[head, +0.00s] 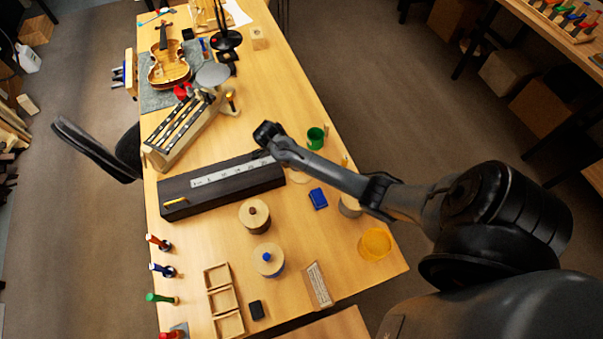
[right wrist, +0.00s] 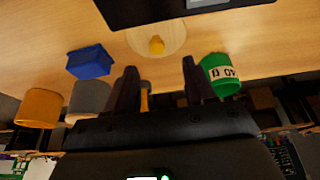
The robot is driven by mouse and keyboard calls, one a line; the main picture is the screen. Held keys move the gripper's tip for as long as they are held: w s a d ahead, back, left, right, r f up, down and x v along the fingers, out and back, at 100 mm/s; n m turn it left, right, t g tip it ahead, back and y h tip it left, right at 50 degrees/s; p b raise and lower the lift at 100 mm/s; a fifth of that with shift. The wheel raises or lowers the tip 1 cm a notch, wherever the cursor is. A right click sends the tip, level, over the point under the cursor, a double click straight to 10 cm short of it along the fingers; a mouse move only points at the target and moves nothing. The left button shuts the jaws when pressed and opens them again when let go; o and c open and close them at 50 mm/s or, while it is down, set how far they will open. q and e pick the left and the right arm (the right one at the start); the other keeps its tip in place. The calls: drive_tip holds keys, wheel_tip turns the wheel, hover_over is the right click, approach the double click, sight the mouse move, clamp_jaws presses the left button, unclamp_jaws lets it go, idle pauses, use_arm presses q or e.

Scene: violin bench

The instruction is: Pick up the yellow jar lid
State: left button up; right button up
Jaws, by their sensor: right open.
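The yellow jar lid is a pale round wooden disc (right wrist: 170,28) with a yellow knob (right wrist: 156,45), at the top middle of the right wrist view. In the head view only part of a pale disc (head: 300,178) shows below my right forearm, and its knob is hidden. My right gripper (right wrist: 158,65) is open, with nothing between its fingertips, and the lid lies beyond them. In the head view my right gripper (head: 267,133) is small and dark, above the bench; its fingers are hard to make out. My left gripper is not in view.
Two lidded jars (head: 254,215) (head: 268,260) stand nearer the front.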

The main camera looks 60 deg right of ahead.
drive_tip(key=shift+a+x, duration=0.1)
drive_tip(key=shift+x, duration=1.5)
drive_tip(key=shift+a+x, duration=0.15)
drive_tip(key=shift+x, duration=1.5)
drive_tip(key=shift+c, duration=0.5)
clamp_jaws()
